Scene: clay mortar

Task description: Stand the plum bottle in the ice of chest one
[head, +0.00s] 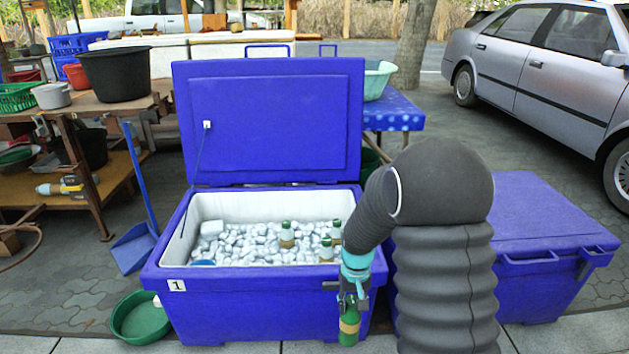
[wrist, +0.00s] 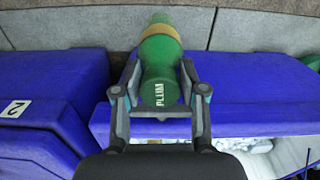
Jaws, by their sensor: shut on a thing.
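My gripper (head: 351,297) is shut on the green plum bottle (head: 349,328), which has a tan band. It holds the bottle outside chest one, in front of the right part of its front wall. In the wrist view the plum bottle (wrist: 160,62) sits between the two fingers of my gripper (wrist: 160,88), and the word PLUM shows on its near end. Chest one (head: 250,306), blue and marked 1, stands open with its lid raised. White ice (head: 240,243) fills it. Several green bottles, one of them (head: 287,236) near the middle, stand in the ice.
A closed blue chest (head: 545,225) stands at the right; the wrist view shows its 2 label (wrist: 14,109). A green basin (head: 140,318) lies at the left, with a blue dustpan (head: 134,248) behind it. The left part of the ice has a white block and a blue item.

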